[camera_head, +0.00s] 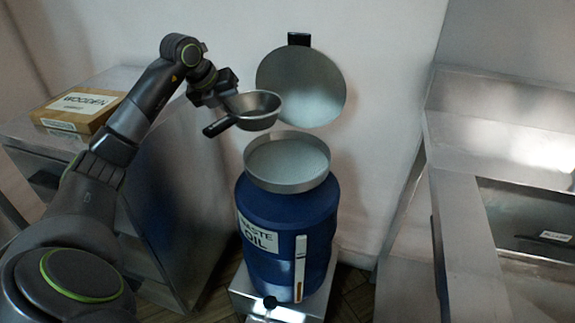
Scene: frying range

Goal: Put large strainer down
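A metal strainer (258,112) with a round bowl and a black handle hangs in the air above and slightly left of the blue drum's top. My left gripper (228,97) is at the bowl's left rim and appears shut on it; the fingertips are partly hidden. The handle points down to the left, clear of the gripper. A wide, shallow round metal pan or sieve (288,186) sits on top of the blue waste oil drum (318,235). The held strainer is apart from it. My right gripper is out of view.
A round metal disc (300,87) is upright against the wall under a black bracket. A cardboard box (80,108) lies on the metal cabinet (165,225) at left. The drum stands on a metal base (245,296). A steel counter (462,240) with a recessed basin is at right.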

